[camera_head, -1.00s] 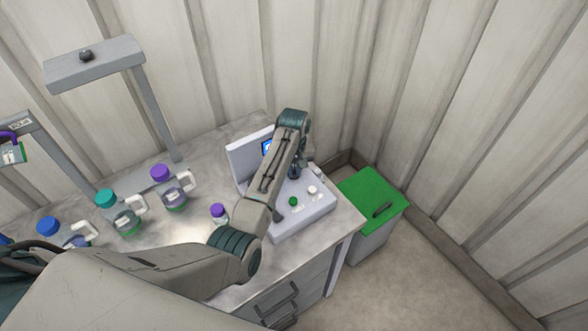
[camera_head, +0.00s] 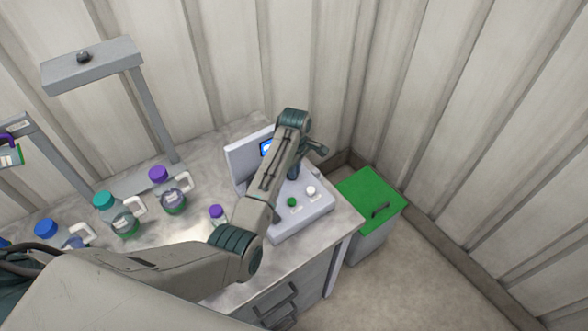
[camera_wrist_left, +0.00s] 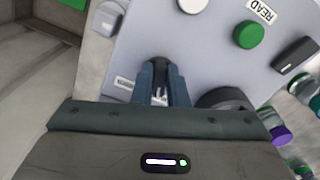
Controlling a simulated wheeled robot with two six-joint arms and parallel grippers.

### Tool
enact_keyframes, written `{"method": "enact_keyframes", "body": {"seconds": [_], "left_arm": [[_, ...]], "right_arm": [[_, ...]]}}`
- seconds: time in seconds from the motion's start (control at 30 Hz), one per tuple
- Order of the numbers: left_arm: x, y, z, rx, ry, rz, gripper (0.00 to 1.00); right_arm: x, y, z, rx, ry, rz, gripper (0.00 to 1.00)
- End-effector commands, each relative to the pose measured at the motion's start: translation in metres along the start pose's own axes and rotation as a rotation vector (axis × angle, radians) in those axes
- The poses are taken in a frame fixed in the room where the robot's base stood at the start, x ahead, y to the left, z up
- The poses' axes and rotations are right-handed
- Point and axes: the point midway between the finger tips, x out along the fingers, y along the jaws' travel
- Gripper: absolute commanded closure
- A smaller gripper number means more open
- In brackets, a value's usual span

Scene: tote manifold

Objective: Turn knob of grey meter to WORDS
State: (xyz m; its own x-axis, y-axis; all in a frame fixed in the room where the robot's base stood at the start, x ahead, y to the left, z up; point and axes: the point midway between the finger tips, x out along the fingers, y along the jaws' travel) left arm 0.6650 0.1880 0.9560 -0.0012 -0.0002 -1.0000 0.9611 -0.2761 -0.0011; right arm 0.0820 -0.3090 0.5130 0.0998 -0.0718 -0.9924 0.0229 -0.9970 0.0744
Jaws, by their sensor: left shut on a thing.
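The grey meter (camera_head: 305,222) stands on the bench with its screen lid raised. Its panel (camera_wrist_left: 205,65) fills much of the left wrist view. My left gripper (camera_head: 293,172) points down at the panel from above. In the left wrist view its two fingers (camera_wrist_left: 162,85) are shut on the knob, which is mostly hidden between them. A white label (camera_wrist_left: 123,83) beside the fingers is too small to read. A green button (camera_wrist_left: 248,34) sits near a READ label (camera_wrist_left: 261,10). The knob's pointing direction cannot be told. My right gripper is not in view.
A white button (camera_head: 311,190) is also on the panel. Several capped bottles, one with a purple lid (camera_head: 158,174), stand on the bench left of the meter. A green-lidded bin (camera_head: 372,198) stands on the floor at right. Corrugated walls close the corner behind.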

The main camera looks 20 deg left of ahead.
Motion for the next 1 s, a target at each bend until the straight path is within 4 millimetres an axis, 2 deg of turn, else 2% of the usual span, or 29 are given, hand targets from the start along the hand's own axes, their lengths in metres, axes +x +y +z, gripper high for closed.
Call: {"method": "enact_keyframes", "body": {"seconds": [0.3, 0.87, 0.9, 1.0], "left_arm": [[-0.0011, 0.0022, 0.0001, -0.128, 0.000, 0.003, 1.00], [-0.0015, 0.0027, 0.0000, -0.157, 0.000, 0.004, 1.00], [-0.0015, 0.0027, -0.0001, -0.157, 0.000, 0.004, 0.81], [-0.0013, 0.0025, 0.0000, -0.157, 0.000, 0.003, 0.65]], "right_arm": [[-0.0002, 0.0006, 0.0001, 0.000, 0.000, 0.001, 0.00], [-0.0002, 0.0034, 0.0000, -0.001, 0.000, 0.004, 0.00], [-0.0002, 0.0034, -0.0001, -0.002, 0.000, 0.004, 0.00], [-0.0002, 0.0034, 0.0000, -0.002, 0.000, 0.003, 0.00]]}}
